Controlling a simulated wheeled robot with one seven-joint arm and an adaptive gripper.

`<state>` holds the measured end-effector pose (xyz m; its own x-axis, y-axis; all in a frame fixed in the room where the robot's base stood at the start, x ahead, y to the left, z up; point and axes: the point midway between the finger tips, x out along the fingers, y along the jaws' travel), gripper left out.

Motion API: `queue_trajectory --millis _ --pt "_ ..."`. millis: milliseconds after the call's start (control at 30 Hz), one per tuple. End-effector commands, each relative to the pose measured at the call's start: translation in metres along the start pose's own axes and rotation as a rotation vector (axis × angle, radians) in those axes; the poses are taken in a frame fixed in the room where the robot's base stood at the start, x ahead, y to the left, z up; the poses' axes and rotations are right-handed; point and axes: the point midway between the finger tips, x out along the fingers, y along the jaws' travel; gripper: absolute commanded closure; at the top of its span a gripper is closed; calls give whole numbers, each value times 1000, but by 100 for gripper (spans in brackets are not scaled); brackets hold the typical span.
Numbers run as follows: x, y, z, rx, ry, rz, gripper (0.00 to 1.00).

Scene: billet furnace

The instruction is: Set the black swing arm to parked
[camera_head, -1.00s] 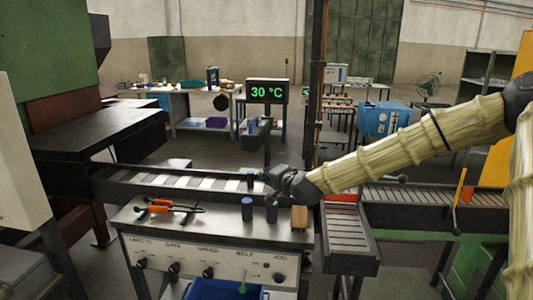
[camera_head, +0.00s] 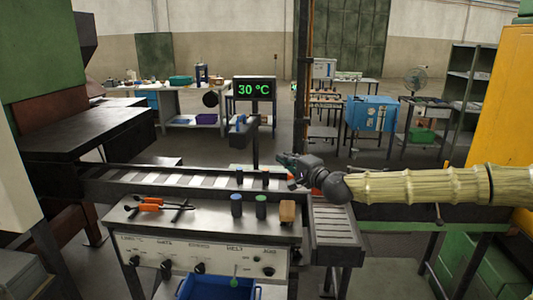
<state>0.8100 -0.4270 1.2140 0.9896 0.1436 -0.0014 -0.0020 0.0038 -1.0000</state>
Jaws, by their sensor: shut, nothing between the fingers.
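A thin dark upright with a rounded end (camera_head: 438,213), which may be part of the black swing arm, shows just below my arm at the right-hand conveyor. My forearm hides most of that area, so I cannot tell the swing arm's position. My gripper (camera_head: 287,164) is shut and empty. It points left above the conveyor line, near the junction with the short roller section (camera_head: 336,228). I cannot tell whether it touches anything.
The console table (camera_head: 205,222) carries orange-handled tongs (camera_head: 152,206), a blue cylinder (camera_head: 236,205), a green cylinder (camera_head: 261,207) and a wooden block (camera_head: 287,213). A dark post (camera_head: 310,90) stands behind my gripper. A display (camera_head: 254,89) reads 30 °C.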

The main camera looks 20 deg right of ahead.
Motion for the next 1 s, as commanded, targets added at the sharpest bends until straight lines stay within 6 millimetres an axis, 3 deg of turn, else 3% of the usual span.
queue_trajectory --millis 1000 --pt "106 3 2 -2 -3 6 100"
